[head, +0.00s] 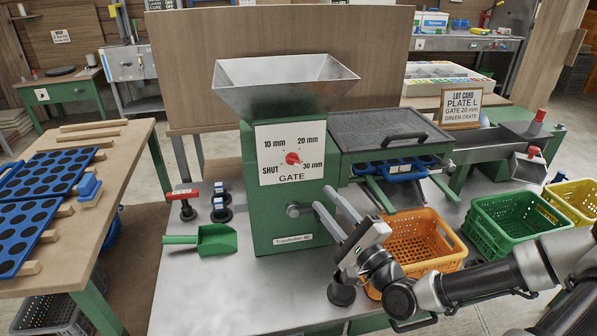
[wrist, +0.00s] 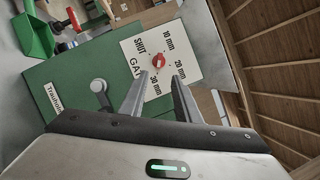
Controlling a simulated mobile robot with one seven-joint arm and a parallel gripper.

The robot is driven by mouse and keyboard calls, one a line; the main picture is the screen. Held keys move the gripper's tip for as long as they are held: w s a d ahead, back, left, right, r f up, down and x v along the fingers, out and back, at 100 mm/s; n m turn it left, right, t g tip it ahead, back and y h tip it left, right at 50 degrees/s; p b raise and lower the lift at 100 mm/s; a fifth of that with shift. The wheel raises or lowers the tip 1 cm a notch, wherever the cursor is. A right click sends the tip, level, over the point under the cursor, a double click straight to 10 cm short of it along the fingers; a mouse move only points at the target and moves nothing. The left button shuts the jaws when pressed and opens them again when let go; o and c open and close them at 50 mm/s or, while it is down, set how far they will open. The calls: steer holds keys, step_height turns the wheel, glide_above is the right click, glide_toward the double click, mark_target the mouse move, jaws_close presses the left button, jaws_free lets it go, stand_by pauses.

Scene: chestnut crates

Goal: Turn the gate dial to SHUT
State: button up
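The gate dial (head: 292,158) is a small red knob on a white plate (head: 267,174) on the green hopper machine (head: 262,217). The plate is marked SHUT, 10 mm, 20 mm and 30 mm. I cannot tell surely which mark the dial points to. My gripper (head: 322,196) is in front of the machine, below and right of the dial, its two fingers apart with nothing between them. In the wrist view the dial (wrist: 158,61) shows just beyond the open fingertips (wrist: 160,76), apart from them, with the plate turned sideways.
A grey round-ended lever (head: 293,210) sticks out below the plate. Orange (head: 432,268) and green (head: 502,237) crates stand right.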

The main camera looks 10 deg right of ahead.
mark_target(294, 164)
steer(key=b+x, duration=0.1)
steer(key=x, duration=1.2)
steer(key=shift+w, duration=0.15)
jaws_close()
